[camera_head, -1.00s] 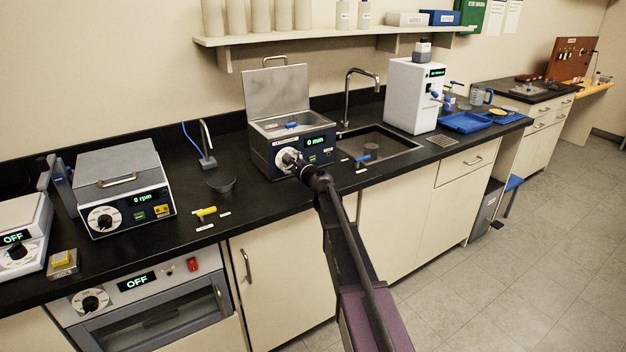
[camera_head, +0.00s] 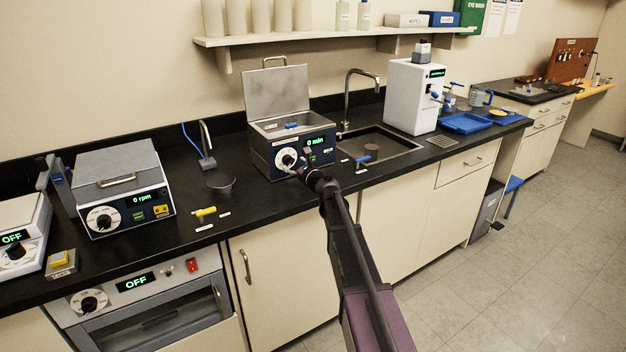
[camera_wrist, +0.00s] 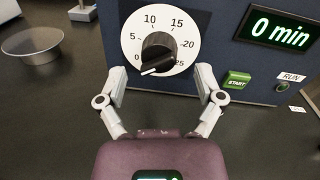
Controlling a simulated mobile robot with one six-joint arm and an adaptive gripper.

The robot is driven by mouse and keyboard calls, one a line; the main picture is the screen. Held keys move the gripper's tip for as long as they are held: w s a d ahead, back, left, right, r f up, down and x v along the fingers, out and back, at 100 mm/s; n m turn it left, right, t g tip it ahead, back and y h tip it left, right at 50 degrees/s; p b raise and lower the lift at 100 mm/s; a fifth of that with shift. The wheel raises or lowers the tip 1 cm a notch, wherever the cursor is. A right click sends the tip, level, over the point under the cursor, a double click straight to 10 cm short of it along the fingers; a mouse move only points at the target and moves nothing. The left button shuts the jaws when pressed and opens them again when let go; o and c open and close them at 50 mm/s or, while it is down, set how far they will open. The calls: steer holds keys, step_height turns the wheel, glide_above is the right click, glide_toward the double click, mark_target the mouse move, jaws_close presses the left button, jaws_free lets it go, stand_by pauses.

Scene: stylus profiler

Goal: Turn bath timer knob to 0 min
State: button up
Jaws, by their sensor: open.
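The bath (camera_head: 292,142) is a dark blue box with its grey lid raised, on the black counter. The knob's white line points down and left, toward the dial's lower left. The bath's display (camera_wrist: 280,29) reads "0 min", also legible in the head view. My gripper (camera_wrist: 161,82) is open in front of the dial, its two fingers apart at the dial's lower left and lower right. The knob stands above and between the fingertips, apparently not gripped.
A green START button (camera_wrist: 237,80) and a RUN label are right of the dial. A round dish (camera_head: 220,182) stands on the counter to the left, near a yellow item (camera_head: 206,212). A sink (camera_head: 378,146) is to the right.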

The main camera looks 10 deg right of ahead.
steer(key=v, duration=1.1)
steer(key=shift+s+a+f, duration=0.1)
steer(key=shift+a, duration=0.1)
